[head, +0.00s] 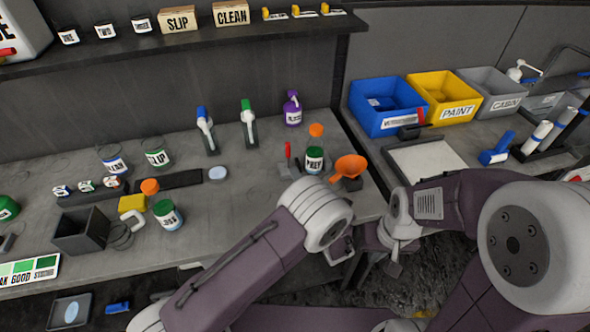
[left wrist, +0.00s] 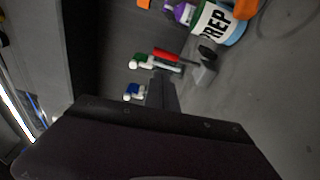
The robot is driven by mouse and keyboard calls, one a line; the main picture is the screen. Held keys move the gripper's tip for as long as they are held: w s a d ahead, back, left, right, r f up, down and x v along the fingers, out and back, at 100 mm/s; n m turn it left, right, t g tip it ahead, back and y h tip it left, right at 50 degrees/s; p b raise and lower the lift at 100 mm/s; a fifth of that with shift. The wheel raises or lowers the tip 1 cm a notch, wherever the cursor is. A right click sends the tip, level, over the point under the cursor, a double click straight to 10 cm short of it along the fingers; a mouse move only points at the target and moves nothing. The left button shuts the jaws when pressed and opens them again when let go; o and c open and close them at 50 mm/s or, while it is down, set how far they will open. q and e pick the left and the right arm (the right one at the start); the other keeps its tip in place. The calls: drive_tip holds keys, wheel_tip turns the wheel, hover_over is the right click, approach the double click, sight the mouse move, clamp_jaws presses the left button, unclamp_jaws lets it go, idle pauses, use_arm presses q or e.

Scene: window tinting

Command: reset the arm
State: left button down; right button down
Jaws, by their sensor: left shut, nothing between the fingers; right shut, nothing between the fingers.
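My left arm reaches in from the lower left in the head view. Its gripper (head: 343,252) is at the bench's front edge, below the orange funnel, partly hidden by the wrist; it is shut and empty. In the left wrist view the shut fingers (left wrist: 161,88) point toward the bench, near a red-handled tool (left wrist: 166,54) and the PREP bottle (left wrist: 218,22), touching neither. My right arm comes in from the right and bends down; its gripper (head: 394,266) hangs shut and empty over the dark floor, just right of the left gripper.
The PREP bottle (head: 314,160) and orange funnel (head: 350,167) stand near the bench's right end. Several bottles and an open dark box (head: 82,232) are further left. Blue (head: 386,104), yellow (head: 443,95) and grey (head: 490,90) bins stand on the right bench.

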use_arm(q)
drive_tip(key=shift+a+f, duration=0.1)
drive_tip(key=shift+f, duration=0.05)
idle(0.3)
